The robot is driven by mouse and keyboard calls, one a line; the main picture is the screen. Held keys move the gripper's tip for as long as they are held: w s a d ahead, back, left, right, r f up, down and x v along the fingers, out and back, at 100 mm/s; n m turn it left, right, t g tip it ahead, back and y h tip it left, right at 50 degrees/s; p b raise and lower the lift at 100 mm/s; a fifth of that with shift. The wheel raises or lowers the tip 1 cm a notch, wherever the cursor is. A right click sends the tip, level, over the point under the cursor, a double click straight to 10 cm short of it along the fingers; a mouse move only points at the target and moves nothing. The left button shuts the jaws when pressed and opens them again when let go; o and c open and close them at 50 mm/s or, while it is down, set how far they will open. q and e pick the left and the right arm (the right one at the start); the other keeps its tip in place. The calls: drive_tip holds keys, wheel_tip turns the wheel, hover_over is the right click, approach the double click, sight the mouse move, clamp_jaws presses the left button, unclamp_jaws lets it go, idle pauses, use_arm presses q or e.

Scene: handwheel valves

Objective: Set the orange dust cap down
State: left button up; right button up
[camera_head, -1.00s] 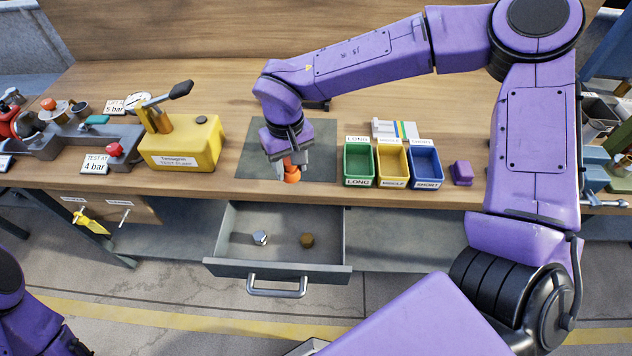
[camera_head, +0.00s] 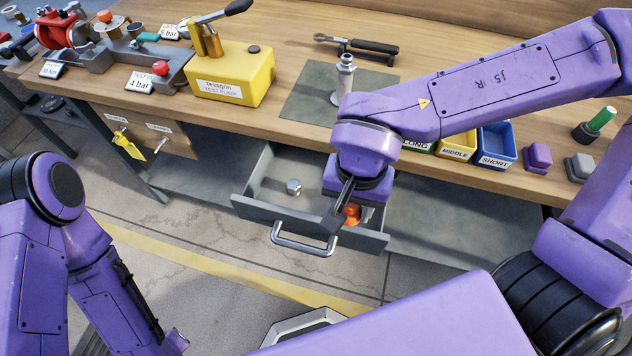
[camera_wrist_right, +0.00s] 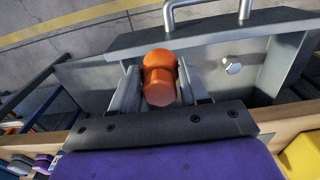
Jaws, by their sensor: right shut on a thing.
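The orange dust cap (camera_head: 352,215) is between the fingers of my right gripper (camera_head: 349,218), which is shut on it. In the head view they are over the right part of the open grey drawer (camera_head: 262,208), partly hidden by my wrist. The right wrist view shows the cap (camera_wrist_right: 160,76) between the two fingers (camera_wrist_right: 158,88), with the drawer around and below it. I cannot tell whether the cap touches the drawer floor. My left arm shows at the left, but its gripper is out of view.
A hex nut (camera_head: 294,187) lies in the drawer, left of my gripper. A metal fitting (camera_head: 344,76) stands upright on the dark mat (camera_head: 308,97). A yellow test pump (camera_head: 230,78) and blue bin (camera_head: 497,146) are on the bench. The drawer handle (camera_head: 303,240) juts forward.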

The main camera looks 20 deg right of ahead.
drive_tip(key=shift+w+a+f+b, duration=0.3)
drive_tip(key=shift+w+f+b, duration=0.25)
drive_tip(key=shift+w+b, duration=0.15)
drive_tip(key=w+a+f, duration=0.1)
drive_tip(key=w+f, duration=0.1)
drive_tip(key=w+a+f+b, duration=0.1)
drive_tip(key=w+f, duration=0.3)
drive_tip(key=shift+w+a, duration=0.3)
drive_tip(key=shift+a, duration=0.1)
drive_tip(key=f, duration=0.2)
drive_tip(key=w+f+b, duration=0.1)
drive_tip(key=f, duration=0.1)
drive_tip(key=shift+a, duration=0.2)
use_arm(q)
drive_tip(key=shift+f, duration=0.85)
use_arm(e)
drive_tip(key=shift+s+f, duration=0.1)
drive_tip(key=shift+f, duration=0.15)
drive_tip(key=o, duration=1.2)
